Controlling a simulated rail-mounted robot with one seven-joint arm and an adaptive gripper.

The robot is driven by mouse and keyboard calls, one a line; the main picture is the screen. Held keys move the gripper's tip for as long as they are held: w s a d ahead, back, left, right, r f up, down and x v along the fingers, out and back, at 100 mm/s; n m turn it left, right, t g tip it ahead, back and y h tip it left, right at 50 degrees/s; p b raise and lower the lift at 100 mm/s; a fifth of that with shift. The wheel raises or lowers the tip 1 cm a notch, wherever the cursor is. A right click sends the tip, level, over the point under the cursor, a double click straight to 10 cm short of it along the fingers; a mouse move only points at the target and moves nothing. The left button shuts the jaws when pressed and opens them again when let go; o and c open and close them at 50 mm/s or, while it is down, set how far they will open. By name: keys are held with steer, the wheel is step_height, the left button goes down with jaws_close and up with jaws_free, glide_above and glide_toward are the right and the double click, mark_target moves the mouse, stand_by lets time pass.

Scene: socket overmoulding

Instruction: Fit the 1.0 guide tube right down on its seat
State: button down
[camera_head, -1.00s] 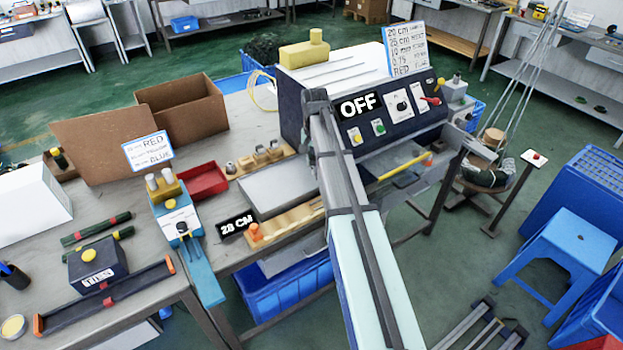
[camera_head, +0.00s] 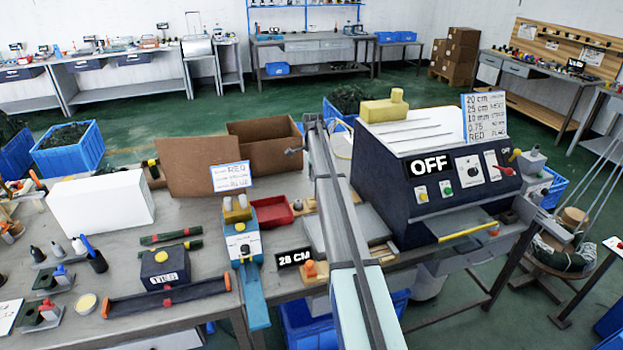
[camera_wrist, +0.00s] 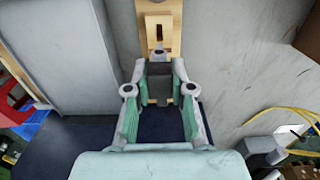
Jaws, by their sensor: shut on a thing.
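My gripper (camera_wrist: 160,72) points away from the camera in the wrist view, its fingers closed on a small dark grey part (camera_wrist: 159,88). This part looks like the guide tube; no 1.0 marking is readable on it. A light wooden strip (camera_wrist: 158,8) runs ahead of the fingertips and partly under them. On it stands a wooden block with a dark slot (camera_wrist: 158,28), with a small grey piece in front. The held part's lower end and any seat under it are hidden. In the head view my arm hides the gripper.
The dark machine with the OFF sign (camera_head: 430,166) stands right of my arm. The red tray (camera_head: 271,213) and cardboard box (camera_head: 265,140) lie left of it. In the wrist view a grey slab (camera_wrist: 55,50) is at left and a yellow cable (camera_wrist: 290,140) at right.

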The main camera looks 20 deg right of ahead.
stand_by(0.4)
steer(key=shift+f+b, duration=0.8)
steer(key=shift+f, duration=2.1)
steer(key=shift+f+b, duration=0.35)
steer(key=shift+f, duration=1.6)
steer(key=c, duration=0.9)
jaws_free()
steer(key=shift+c, duration=0.2)
step_height(320, 180, up, 12)
